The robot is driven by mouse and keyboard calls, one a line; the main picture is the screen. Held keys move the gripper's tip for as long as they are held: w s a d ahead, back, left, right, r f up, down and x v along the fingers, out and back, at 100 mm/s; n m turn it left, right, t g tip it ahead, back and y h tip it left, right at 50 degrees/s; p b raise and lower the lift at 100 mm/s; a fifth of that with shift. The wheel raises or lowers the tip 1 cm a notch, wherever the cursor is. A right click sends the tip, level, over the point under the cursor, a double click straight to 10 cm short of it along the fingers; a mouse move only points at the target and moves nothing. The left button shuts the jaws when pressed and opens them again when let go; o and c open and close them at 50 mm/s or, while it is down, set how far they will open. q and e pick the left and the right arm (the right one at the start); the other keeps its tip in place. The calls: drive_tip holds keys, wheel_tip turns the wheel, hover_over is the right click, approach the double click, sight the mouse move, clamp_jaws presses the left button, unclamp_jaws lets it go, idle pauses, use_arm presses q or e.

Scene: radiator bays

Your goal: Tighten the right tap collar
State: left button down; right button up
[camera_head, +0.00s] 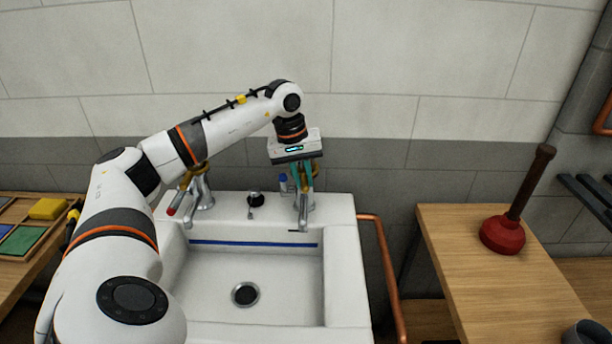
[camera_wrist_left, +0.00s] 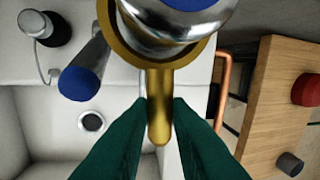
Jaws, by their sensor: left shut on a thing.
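The right tap (camera_head: 303,208) is chrome with a blue-ended lever and stands at the back right of the white sink (camera_head: 343,225). Its brass collar (camera_wrist_left: 122,48) shows large in the left wrist view, a ring around the chrome body with a tab (camera_wrist_left: 159,120) sticking out toward the gripper. My left gripper (camera_head: 304,178) reaches down over this tap from above, its green fingers (camera_wrist_left: 158,108) shut on the tab from both sides. In the head view the gripper hides most of the collar. My right gripper is not in view.
The left tap (camera_head: 203,193), with a red-ended lever, stands close by. A black-topped plug knob (camera_head: 255,199) sits between the taps. A copper pipe (camera_head: 386,265) runs along the sink's right. A wooden table (camera_head: 455,250) holds a red plunger (camera_head: 503,234) and a dark cup (camera_head: 587,333).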

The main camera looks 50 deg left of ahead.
use_arm(q)
drive_tip(key=shift+s+a+m, duration=0.15)
drive_tip(key=shift+a+m, duration=0.05)
drive_tip(key=shift+m, duration=0.2)
idle(0.3)
drive_tip(key=c, duration=1.3)
unclamp_jaws()
drive_tip(key=shift+r, duration=0.1)
drive_tip(key=r, duration=0.4)
drive_tip(key=s+a+r, duration=0.1)
drive_tip(key=r, duration=0.6)
drive_tip(key=shift+s+a+r, duration=0.3)
drive_tip(key=shift+a+r, duration=0.05)
drive_tip(key=shift+f, duration=0.1)
